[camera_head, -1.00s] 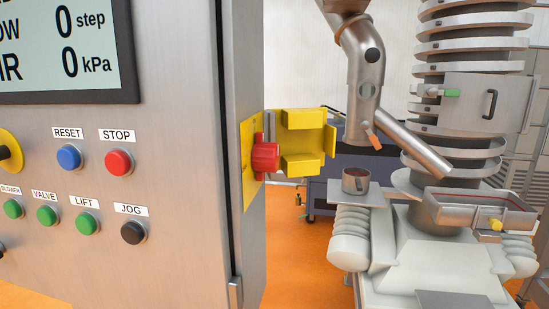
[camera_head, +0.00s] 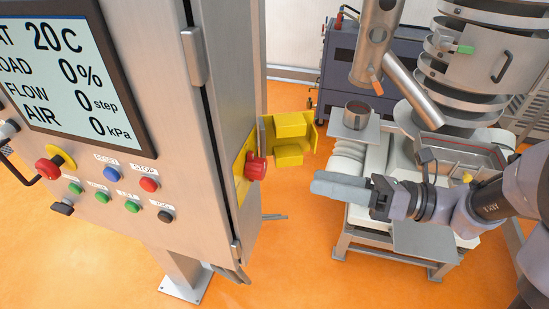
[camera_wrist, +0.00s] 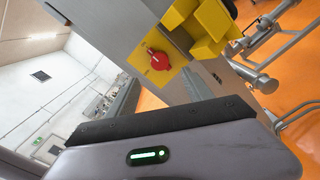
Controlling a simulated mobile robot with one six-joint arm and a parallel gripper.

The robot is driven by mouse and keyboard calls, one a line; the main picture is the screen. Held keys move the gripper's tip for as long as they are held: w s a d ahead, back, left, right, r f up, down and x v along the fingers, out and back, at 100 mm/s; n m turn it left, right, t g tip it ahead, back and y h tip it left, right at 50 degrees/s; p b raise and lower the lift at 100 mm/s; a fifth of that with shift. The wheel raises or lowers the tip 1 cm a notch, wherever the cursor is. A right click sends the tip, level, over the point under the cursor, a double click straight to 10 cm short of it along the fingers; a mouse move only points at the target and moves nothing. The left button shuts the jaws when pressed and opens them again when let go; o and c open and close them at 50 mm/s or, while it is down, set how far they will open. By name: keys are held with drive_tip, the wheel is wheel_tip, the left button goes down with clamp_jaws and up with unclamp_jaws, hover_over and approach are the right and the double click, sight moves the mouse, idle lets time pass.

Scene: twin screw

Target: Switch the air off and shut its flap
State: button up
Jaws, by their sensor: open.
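The red rotary switch (camera_head: 256,167) sits on a yellow plate (camera_head: 241,172) on the cabinet's narrow side. In the wrist view the switch (camera_wrist: 157,60) shows a pale line on its face. The yellow flap (camera_head: 290,152) stands swung out from the plate, leaving the switch uncovered; it also shows in the wrist view (camera_wrist: 210,25). The cabinet display (camera_head: 70,70) reads AIR 0 kPa. My gripper (camera_head: 318,185) is open and empty, to the right of the switch and apart from it, below the flap in the picture. In the head view its fingers overlap.
The grey cabinet (camera_head: 160,45) carries a red mushroom button (camera_head: 47,168) and several coloured push buttons. At right stand the machine with its spiral tower (camera_head: 455,70), sloping pipe (camera_head: 415,92) and a cup (camera_head: 357,115). Orange floor is clear below the flap.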

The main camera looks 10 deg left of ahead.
sight(265, 170)
drive_tip(key=a, duration=1.1)
drive_tip(key=shift+w+a, duration=0.25)
drive_tip(key=shift+w, duration=0.15)
clamp_jaws()
